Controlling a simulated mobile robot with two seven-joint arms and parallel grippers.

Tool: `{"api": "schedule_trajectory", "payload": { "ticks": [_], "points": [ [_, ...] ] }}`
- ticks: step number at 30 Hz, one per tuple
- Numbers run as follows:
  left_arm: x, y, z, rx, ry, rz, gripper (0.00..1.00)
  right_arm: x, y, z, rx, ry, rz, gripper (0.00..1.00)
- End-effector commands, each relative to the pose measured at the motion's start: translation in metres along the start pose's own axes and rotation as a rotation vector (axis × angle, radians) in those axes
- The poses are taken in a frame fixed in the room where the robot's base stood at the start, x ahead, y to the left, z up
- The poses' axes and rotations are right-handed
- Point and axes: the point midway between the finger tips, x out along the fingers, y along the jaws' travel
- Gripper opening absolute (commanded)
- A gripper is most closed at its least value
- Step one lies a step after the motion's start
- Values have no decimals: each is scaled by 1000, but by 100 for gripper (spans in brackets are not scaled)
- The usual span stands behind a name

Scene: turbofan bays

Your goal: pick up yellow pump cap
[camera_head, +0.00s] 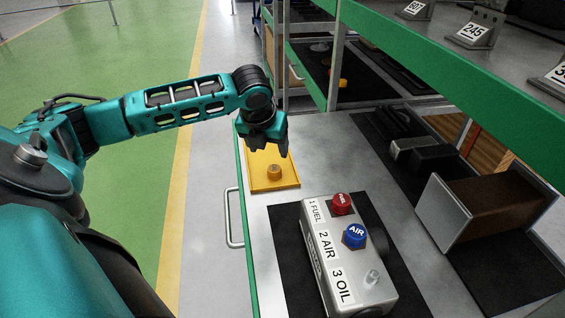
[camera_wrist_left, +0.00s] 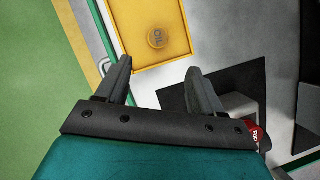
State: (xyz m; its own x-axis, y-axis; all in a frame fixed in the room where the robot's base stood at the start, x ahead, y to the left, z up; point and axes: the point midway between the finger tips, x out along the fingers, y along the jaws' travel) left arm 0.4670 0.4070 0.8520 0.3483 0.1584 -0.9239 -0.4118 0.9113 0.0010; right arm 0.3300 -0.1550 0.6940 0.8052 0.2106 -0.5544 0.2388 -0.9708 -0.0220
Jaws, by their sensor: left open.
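The yellow pump cap (camera_head: 274,172) lies in a shallow yellow tray (camera_head: 286,184) on the workbench. In the left wrist view the cap (camera_wrist_left: 157,39) sits in the tray (camera_wrist_left: 128,52), with faint lettering on its top. My left gripper (camera_head: 274,148) is open and empty, just above the tray's far part in the head view. In the left wrist view the cap shows beyond and between my open fingers (camera_wrist_left: 159,67), apart from them. My right gripper is not in view.
A grey pump box (camera_head: 325,258) labelled FUEL, AIR and OIL stands on a black mat near the tray. It bears a red cap (camera_head: 341,203) and a blue cap (camera_head: 355,235); its OIL post (camera_head: 372,278) is bare. A green-edged shelf (camera_head: 450,112) overhangs the right side.

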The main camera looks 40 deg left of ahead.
Motion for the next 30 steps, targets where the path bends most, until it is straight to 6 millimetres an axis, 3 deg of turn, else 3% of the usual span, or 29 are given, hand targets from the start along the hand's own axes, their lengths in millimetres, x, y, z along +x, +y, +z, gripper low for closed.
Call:
{"api": "schedule_trajectory", "payload": {
  "ticks": [3, 9, 14, 24, 30],
  "points": [
    [28, 0, -3, -2, 5, -1, 67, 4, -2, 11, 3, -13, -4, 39],
    [58, 0, -2, -1, 3, -1, 67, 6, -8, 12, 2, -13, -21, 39],
    [68, 0, -1, 1, 1, 0, 67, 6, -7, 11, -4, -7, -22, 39],
    [113, 2, 1, 0, 0, -1, 67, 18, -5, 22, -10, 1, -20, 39],
    [117, 2, 2, 1, -1, -1, 67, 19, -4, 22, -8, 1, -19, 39]
  ]
}}
